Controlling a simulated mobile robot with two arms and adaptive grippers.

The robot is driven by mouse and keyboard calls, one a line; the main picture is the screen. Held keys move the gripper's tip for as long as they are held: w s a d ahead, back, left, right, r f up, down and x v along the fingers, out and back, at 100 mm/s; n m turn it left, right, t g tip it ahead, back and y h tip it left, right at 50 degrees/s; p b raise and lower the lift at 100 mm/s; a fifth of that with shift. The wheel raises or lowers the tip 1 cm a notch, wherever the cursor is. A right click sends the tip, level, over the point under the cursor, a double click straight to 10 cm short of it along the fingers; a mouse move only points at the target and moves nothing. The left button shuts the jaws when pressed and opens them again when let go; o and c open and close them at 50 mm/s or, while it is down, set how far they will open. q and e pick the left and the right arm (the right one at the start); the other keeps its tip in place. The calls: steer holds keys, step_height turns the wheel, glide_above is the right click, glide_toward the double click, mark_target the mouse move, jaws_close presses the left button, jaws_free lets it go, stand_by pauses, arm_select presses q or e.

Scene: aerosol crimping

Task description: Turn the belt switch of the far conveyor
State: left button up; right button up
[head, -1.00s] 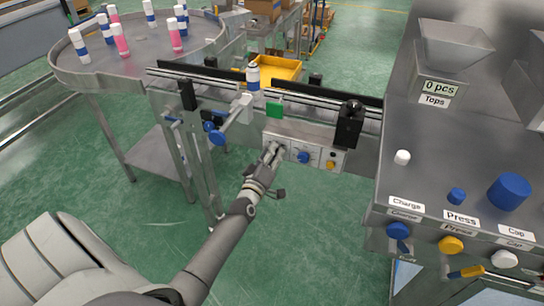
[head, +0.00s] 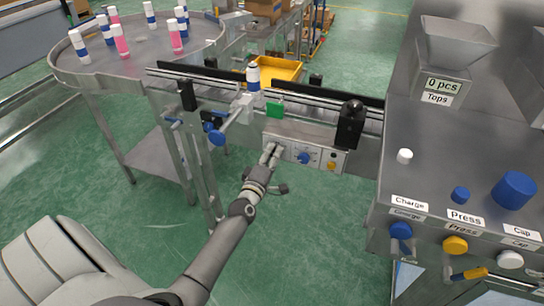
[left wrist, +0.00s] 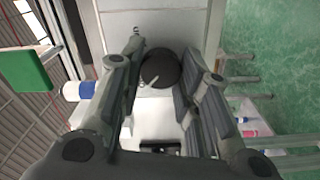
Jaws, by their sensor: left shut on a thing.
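The conveyor (head: 330,103) crosses the middle of the head view. A grey control box (head: 318,148) on its near side carries a blue knob (head: 304,158) and a yellow knob (head: 331,166). My left gripper (head: 271,150) is at the left end of this box and hides what is there. In the left wrist view, a black round knob (left wrist: 160,69) sits between the two fingers of my left gripper (left wrist: 161,80). The gripper is shut on this black knob. My right gripper is not in view.
A white and blue bottle (head: 253,76) stands at the conveyor, near a green block (head: 275,109). A round table (head: 145,58) with several bottles is at the upper left. A machine with hoppers and knobs (head: 455,150) fills the right. Green floor (head: 300,230) is open below.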

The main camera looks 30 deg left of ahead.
arm_select(q)
steer(key=o, duration=1)
steer(key=v, duration=1.2)
